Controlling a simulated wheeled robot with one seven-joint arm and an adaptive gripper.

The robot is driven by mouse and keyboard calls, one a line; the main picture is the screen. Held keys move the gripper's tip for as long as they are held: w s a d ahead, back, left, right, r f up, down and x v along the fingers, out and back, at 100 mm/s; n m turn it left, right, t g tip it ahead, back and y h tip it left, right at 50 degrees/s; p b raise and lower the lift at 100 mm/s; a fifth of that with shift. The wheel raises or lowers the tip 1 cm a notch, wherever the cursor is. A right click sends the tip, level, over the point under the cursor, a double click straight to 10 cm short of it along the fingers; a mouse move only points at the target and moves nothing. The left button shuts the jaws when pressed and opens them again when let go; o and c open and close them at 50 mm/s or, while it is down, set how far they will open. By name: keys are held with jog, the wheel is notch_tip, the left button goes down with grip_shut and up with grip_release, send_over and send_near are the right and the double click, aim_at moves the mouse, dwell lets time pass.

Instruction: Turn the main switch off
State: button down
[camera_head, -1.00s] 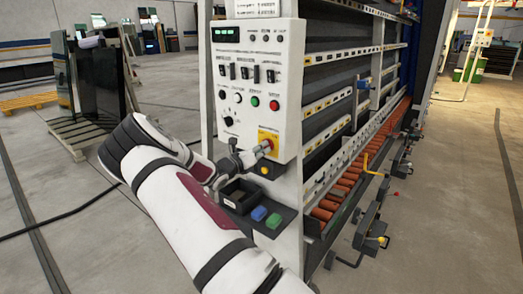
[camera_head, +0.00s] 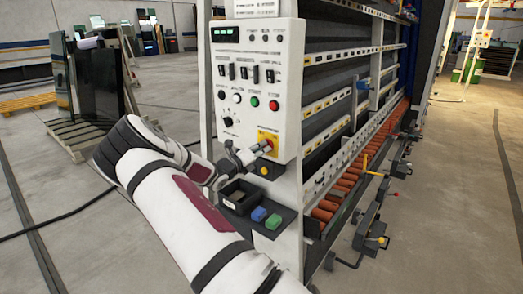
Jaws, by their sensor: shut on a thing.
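The main switch (camera_head: 268,141) is a red knob on a yellow plate at the lower right of the white control panel (camera_head: 241,88). My gripper (camera_head: 262,148) reaches it from the left, with its fingers closed on the red knob. The fingers cover part of the knob, so its exact angle is hard to tell. The green display (camera_head: 228,35) at the panel's top left is lit.
Black toggles, a green button (camera_head: 255,102) and a red button (camera_head: 273,105) sit above the switch. Below are a black tray (camera_head: 241,196) and blue and green blocks on a shelf. The washer's racks and orange rollers (camera_head: 335,195) extend to the right.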

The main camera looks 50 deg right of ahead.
jog(key=shift+f, duration=0.1)
jog(key=c, duration=1.7)
grip_release()
jog(key=a, duration=0.8)
jog(key=s+a, duration=0.1)
jog(key=a, duration=0.3)
